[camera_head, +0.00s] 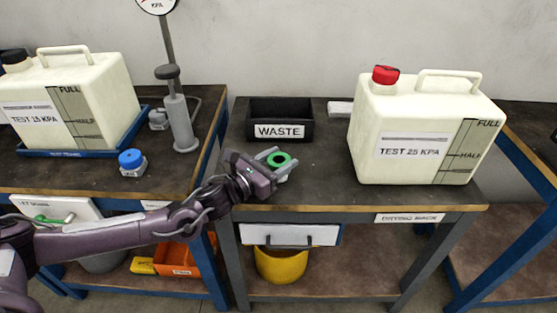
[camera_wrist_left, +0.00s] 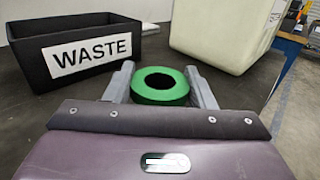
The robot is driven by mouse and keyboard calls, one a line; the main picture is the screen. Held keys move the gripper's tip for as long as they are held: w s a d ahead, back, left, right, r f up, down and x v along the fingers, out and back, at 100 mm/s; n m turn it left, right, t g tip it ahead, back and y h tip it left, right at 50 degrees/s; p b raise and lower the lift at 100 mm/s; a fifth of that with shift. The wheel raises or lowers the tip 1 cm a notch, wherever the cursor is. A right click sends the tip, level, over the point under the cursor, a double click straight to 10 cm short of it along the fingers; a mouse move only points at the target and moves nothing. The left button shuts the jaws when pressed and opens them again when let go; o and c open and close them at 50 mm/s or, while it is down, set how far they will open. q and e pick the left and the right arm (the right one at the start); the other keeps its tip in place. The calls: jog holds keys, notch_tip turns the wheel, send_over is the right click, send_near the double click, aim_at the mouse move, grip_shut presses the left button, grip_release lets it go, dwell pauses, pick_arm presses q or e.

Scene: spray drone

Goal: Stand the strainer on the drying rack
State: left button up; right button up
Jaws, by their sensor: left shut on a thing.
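My left gripper (camera_head: 277,161) is shut on a green ring-topped piece, which I take to be the strainer (camera_wrist_left: 160,97). The ring faces up with a dark opening in its middle, and a pale part shows below it in the head view. The gripper holds it over the middle table's front half, in front of the waste bin; whether it touches the tabletop I cannot tell. No separate rack shape is clear. My right gripper is not in view.
The black waste bin (camera_head: 279,133) stands behind the gripper. A big cream canister (camera_head: 410,150) with a red cap fills the table's right side.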

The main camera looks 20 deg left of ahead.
pick_arm(q)
jog(key=o, duration=1)
jog(key=shift+f, duration=0.1)
jog(key=shift+o, duration=0.2)
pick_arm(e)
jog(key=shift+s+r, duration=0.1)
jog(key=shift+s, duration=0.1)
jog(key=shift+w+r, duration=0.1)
pick_arm(q)
jog(key=v, duration=1.1)
jog(key=shift+s+a, duration=0.1)
jog(key=shift+s, duration=0.3)
jog(key=shift+a, duration=0.1)
